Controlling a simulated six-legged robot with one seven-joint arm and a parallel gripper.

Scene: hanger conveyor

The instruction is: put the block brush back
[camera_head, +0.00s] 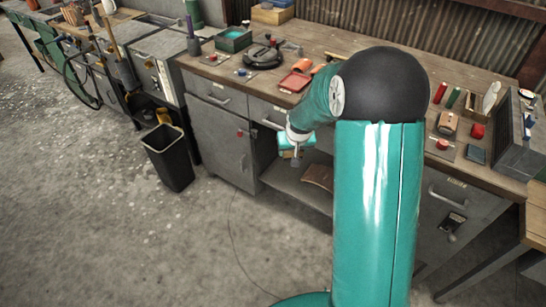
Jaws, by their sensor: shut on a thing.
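My gripper (294,156) hangs at the end of my teal arm, in front of the workbench's drawers and open lower bay. It is shut on a small tan piece, which I take to be the block brush (287,153). The brush is held in the air below the bench-top edge, and the hand hides most of it. The fingers are small and partly hidden.
The wooden workbench (330,45) carries a red tray (294,82), a round black device (263,57), a green box (234,40) and several small items at right. A black bin (168,158) stands on the floor at left. My arm hides the bench's middle.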

